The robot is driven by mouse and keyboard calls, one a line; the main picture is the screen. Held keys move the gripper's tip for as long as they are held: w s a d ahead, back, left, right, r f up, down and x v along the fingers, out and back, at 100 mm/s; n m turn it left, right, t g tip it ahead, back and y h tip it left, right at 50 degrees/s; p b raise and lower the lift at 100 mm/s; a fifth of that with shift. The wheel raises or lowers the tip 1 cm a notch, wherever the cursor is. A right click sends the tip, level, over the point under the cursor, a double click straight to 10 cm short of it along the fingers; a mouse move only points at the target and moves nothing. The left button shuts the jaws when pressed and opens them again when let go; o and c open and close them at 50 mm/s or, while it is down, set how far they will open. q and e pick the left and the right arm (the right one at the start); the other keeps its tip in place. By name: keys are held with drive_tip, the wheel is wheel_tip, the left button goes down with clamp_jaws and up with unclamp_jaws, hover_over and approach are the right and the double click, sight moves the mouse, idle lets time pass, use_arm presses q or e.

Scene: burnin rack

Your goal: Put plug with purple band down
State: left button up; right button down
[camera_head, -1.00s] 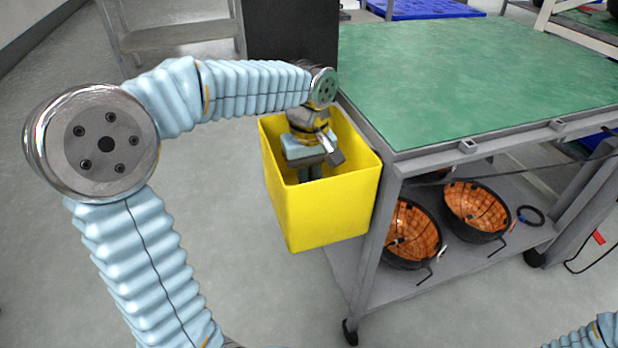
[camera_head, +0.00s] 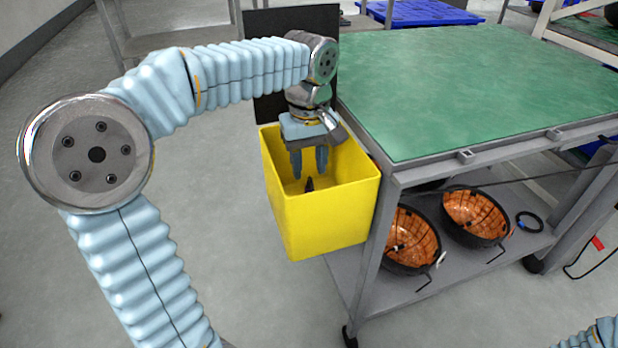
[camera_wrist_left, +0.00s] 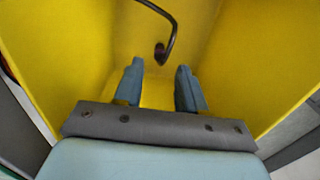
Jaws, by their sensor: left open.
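A yellow bin (camera_head: 318,215) hangs at the left side of the green-topped cart. My left gripper (camera_head: 309,172) points down into the bin's mouth, with its two blue-grey fingers apart and nothing between them. A small dark plug (camera_head: 309,184) shows inside the bin, just below the fingertips. In the left wrist view the dark plug (camera_wrist_left: 160,54) and its curved cable lie against yellow, beyond the open fingers (camera_wrist_left: 160,72). I cannot make out a purple band on it. My right gripper is out of view.
The green cart top (camera_head: 470,85) is bare. Two dark bowls with orange insides (camera_head: 412,235) (camera_head: 474,215) and a black ring (camera_head: 530,219) sit on the lower shelf (camera_head: 460,270). Floor (camera_head: 225,195) left of the bin is clear.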

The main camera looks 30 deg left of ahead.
sight(309, 182)
use_arm(q)
wheel_tip(309, 182, up, 6)
drive_tip(key=shift+f+p, duration=0.1)
drive_tip(key=shift+p, duration=0.3)
